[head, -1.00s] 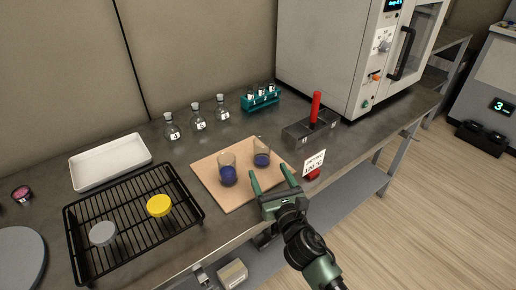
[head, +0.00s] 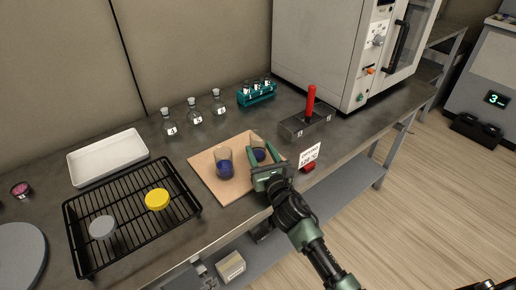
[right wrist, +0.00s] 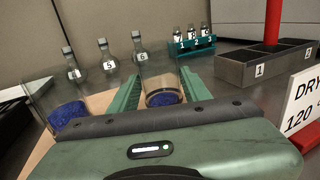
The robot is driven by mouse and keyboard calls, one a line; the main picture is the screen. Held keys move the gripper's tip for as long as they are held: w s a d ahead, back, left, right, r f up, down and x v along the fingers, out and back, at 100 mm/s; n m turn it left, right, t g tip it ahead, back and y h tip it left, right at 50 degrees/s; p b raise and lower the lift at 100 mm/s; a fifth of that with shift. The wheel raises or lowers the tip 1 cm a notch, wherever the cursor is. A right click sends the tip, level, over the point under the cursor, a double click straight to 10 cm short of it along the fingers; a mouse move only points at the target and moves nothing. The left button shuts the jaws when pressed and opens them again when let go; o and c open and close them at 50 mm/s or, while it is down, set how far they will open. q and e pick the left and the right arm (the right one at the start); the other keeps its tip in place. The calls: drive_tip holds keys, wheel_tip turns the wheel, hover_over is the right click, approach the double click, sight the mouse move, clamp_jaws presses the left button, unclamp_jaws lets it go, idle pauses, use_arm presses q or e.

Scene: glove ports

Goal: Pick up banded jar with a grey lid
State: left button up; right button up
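A round grey lid (head: 102,227) shows on the black wire rack at the left in the head view; the body under it is mostly hidden and I cannot make out a band. A yellow-lidded jar (head: 157,199) stands to its right on the same rack. My right gripper (head: 262,146) is open over the tan board, far right of the rack. Its fingers lie on either side of a glass beaker with blue contents (right wrist: 163,98), seen between them in the right wrist view; I cannot tell if they touch it. My left gripper is not in view.
A second blue-filled beaker (head: 224,165) stands on the tan board (head: 215,190). Behind are a white tray (head: 107,158), several stoppered flasks (head: 194,113) and a teal vial rack (head: 256,94). A grey bin with a red handle (head: 308,118) and a label sign (head: 309,155) stand right.

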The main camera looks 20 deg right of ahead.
drive_tip(key=c, duration=0.3)
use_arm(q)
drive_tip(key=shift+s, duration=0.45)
use_arm(e)
drive_tip(key=shift+r, duration=0.1)
